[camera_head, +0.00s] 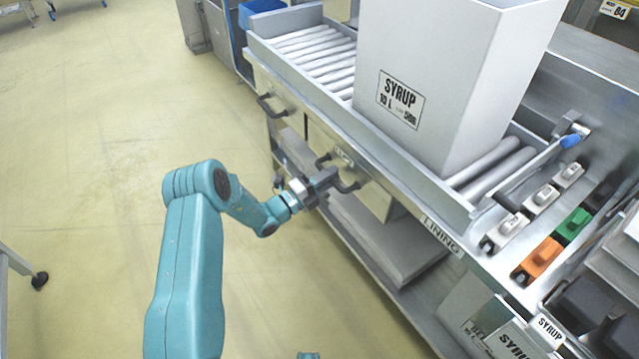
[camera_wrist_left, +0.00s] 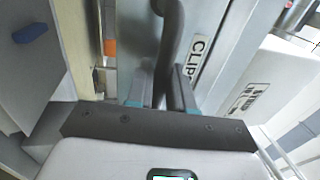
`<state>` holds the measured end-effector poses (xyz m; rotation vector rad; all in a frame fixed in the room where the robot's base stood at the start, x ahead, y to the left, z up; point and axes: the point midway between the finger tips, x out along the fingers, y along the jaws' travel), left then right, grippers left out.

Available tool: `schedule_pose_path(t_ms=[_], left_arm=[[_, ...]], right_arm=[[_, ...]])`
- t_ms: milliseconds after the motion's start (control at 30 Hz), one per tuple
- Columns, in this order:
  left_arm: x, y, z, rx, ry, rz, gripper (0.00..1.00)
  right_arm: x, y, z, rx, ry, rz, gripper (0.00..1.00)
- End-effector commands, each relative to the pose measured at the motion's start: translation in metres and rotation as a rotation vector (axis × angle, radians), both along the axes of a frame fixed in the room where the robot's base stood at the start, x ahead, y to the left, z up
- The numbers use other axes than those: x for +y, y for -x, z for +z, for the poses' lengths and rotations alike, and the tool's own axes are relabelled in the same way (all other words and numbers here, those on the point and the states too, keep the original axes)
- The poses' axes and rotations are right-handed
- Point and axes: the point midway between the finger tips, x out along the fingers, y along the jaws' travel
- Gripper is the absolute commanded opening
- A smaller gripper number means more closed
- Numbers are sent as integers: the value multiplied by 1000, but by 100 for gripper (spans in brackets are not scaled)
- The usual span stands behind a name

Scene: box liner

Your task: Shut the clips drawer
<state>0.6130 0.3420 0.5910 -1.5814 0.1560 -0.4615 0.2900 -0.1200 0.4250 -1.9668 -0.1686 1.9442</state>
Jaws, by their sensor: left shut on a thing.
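The clips drawer (camera_head: 374,199) is in the front of the roller bench in the head view. Its front, with a label reading "CLIP" (camera_wrist_left: 195,58), fills the middle of the left wrist view. A gap behind that front shows something orange, so the drawer seems to stand partly open; how far I cannot tell. My left gripper (camera_head: 322,184) is at the drawer's dark bar handle (camera_wrist_left: 171,40). Its fingers (camera_wrist_left: 160,88) are shut around the handle in the left wrist view. My right gripper is not in view.
A tall box marked SYRUP (camera_head: 440,70) stands on the rollers above the drawer. Another dark handle (camera_head: 270,106) is farther left on the bench. Grey, green (camera_head: 573,224) and orange (camera_head: 541,258) blocks sit at the right. The floor (camera_head: 90,150) left of the bench is clear.

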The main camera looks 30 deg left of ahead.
Motion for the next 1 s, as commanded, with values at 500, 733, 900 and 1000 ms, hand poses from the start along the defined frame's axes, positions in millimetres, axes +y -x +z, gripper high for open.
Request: schedule_pose_path(t_ms=[500, 733, 900, 1000], left_arm=[[-3, -8, 0, 1, 0, 0, 38], [-1, -3, -1, 1, 0, 2, 38], [12, 24, -5, 4, 2, 5, 38], [22, 49, -10, 4, 3, 5, 38]], right_arm=[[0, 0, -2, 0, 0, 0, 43], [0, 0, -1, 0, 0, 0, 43], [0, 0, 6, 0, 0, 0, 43], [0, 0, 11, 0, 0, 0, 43]])
